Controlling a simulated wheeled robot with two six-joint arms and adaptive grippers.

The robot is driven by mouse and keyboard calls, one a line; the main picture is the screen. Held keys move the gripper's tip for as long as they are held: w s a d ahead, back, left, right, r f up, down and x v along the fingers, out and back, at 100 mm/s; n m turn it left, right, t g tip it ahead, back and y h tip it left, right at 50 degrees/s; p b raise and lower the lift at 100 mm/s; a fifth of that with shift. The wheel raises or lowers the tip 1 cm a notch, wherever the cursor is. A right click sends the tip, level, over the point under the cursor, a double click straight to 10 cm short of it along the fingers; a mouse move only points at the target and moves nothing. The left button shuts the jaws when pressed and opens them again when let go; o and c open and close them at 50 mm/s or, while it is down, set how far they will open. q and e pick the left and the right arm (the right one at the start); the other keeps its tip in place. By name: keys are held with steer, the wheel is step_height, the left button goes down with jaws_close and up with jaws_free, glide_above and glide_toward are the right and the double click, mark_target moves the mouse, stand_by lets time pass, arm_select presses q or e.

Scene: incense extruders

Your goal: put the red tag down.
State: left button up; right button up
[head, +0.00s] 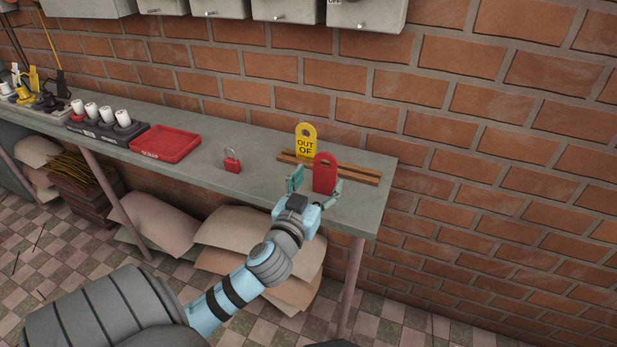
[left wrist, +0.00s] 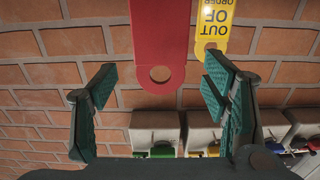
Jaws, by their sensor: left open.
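The red tag (head: 325,174) stands upright at the wooden rack (head: 361,176) near the right end of the grey shelf. My left gripper (head: 317,184) is open, with its fingers apart on either side of the tag. In the left wrist view the red tag (left wrist: 159,45) hangs upside down between the open green-padded fingers (left wrist: 160,95), with a gap to each side. A yellow tag (head: 306,146) reading "OUT OF ORDER" stands in the rack behind and left of the red tag; it also shows in the left wrist view (left wrist: 213,25). The red tag's lower edge is partly hidden.
A red padlock (head: 232,163) stands on the shelf (head: 262,188) left of the rack. Further left are a red tray (head: 165,144) and a dark holder with white-topped items (head: 107,124). Grey boxes (head: 367,12) hang on the brick wall above. The shelf between padlock and rack is clear.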

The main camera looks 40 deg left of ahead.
arm_select(q)
steer(key=v, duration=0.7)
step_height(320, 180, down, 19)
steer(key=a+m+g+h, duration=0.1)
steer(key=a+m+g, duration=0.1)
steer(key=g, duration=0.3)
steer(key=s+d+f+g+h, duration=0.15)
steer(key=s+f, duration=0.25)
steer(key=f, duration=0.4)
steer(key=s+f+m+g, duration=0.1)
steer(key=s+f+g, duration=0.1)
steer(key=s+f, duration=0.35)
steer(key=s+f+g+h, duration=0.1)
steer(key=s+f+g, duration=0.15)
steer(key=f, duration=0.65)
steer(key=s+d+f+g, duration=0.1)
steer(key=s+d+f, duration=0.1)
steer(key=s+f, duration=0.2)
steer(key=s+d+f+g+h, duration=0.1)
steer(key=s+d+f+g, duration=0.1)
steer(key=s, duration=0.8)
steer(key=s+d+f+m+g, duration=0.1)
steer(key=s+d+f, duration=0.2)
steer(key=s+f, duration=0.2)
steer(key=shift+s+f+g, duration=0.3)
steer(key=shift+s+g, duration=0.1)
steer(key=shift+s, duration=0.85)
